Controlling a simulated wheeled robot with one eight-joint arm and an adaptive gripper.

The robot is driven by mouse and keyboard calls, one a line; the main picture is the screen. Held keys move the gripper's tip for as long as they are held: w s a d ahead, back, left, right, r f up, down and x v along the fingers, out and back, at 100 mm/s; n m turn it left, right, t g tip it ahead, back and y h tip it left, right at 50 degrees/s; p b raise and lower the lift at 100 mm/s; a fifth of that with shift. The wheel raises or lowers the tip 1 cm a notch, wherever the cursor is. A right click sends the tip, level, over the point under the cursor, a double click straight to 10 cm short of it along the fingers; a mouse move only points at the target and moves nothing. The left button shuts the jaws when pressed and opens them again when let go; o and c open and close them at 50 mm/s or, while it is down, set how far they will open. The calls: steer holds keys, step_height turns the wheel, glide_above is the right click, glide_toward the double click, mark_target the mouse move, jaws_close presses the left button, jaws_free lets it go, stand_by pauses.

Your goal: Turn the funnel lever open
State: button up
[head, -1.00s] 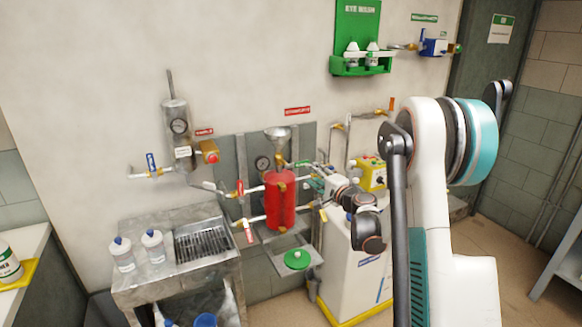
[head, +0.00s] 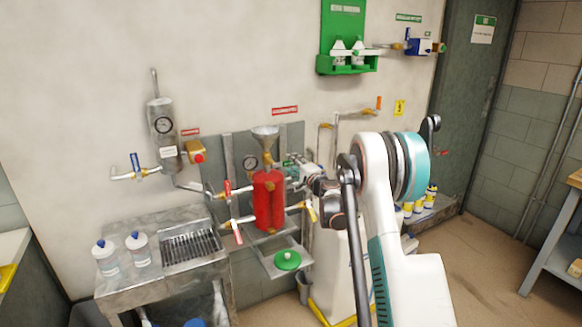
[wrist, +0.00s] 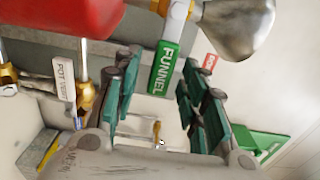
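The funnel lever (wrist: 165,68) is a green handle marked FUNNEL on a pale stem, seen in the wrist view. The metal funnel (wrist: 240,28) is at upper right there; in the head view the funnel (head: 265,132) stands above the red tank (head: 268,200). My gripper (wrist: 160,64) is open, one finger on each side of the green handle in the picture. Gaps show beside the handle, and I cannot tell whether its depth matches the fingertips. In the head view my gripper (head: 300,173) is right of the tank, partly hidden by my arm.
A POT VENT lever (wrist: 66,85) is left of my gripper in the wrist view. A steel sink bench (head: 165,275) stands at left. Open floor (head: 480,255) lies at right.

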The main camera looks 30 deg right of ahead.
steer(key=shift+w, duration=1.05)
jaws_close()
